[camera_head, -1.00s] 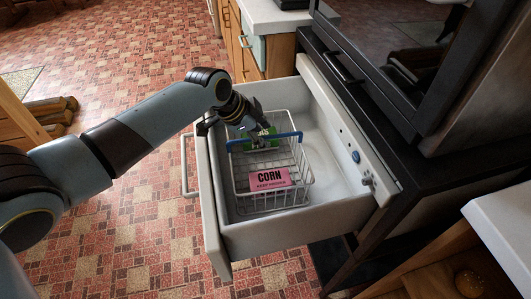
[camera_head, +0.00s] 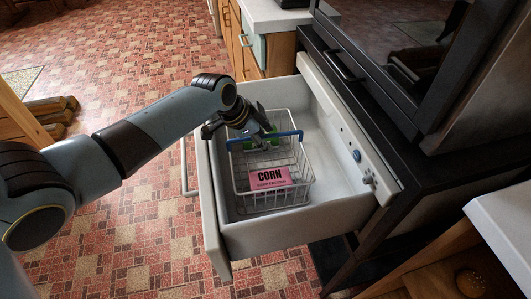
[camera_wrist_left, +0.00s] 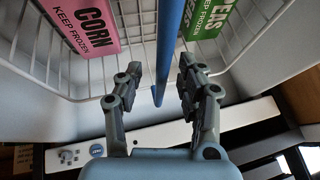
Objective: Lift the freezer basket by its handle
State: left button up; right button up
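The freezer basket (camera_head: 303,176) is a white wire basket standing in the pulled-out freezer drawer (camera_head: 325,212). Its blue handle (camera_head: 289,134) stands up across the basket; it also shows in the left wrist view (camera_wrist_left: 170,45). My left gripper (camera_head: 262,129) is over the basket at the handle. In the left wrist view it (camera_wrist_left: 157,82) is open, with the handle running between its two fingers and a gap visible on each side. My right gripper is not in view.
A pink corn packet (camera_head: 269,179) and a green peas packet (camera_wrist_left: 207,14), partly hidden by my gripper in the head view, lie in the basket. The drawer walls are close around it.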

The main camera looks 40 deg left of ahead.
pick_arm(q)
jog(key=shift+c, duration=0.3)
grip_shut()
